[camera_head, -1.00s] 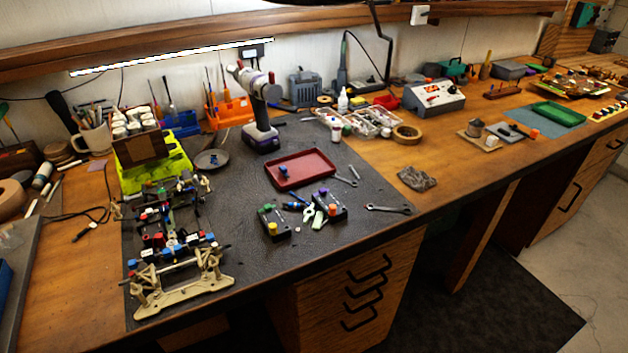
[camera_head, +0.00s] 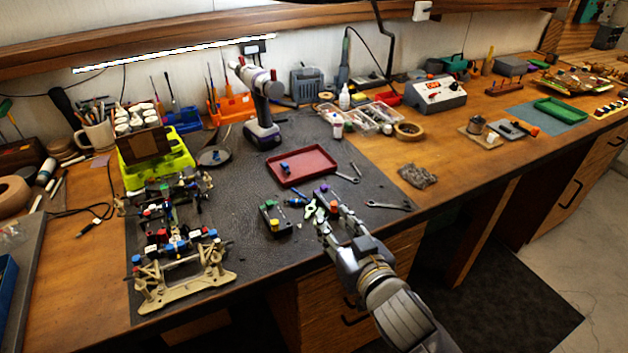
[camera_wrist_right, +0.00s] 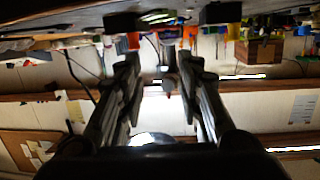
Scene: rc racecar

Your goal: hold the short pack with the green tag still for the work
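The short dark pack with the green tag (camera_head: 276,222) sits on the dark mat, with an orange or yellow cap on its near end. A second dark pack with a purple tag (camera_head: 322,190) is just to its right. My right gripper (camera_head: 334,212) has come in from the front right. Its fingers are apart, at the purple-tagged pack, and partly hide it. I cannot tell whether they touch it. The right wrist view, upside down, shows both fingers (camera_wrist_right: 158,62) open with nothing clearly between them. My left gripper is not in view.
A red tray (camera_head: 302,167) lies behind the packs, with small wrenches (camera_head: 388,205) to the right. A beige bracket frame (camera_head: 180,285) with coloured parts stands at left. A cordless drill (camera_head: 262,110) stands at the back. Some mat left of the packs is clear.

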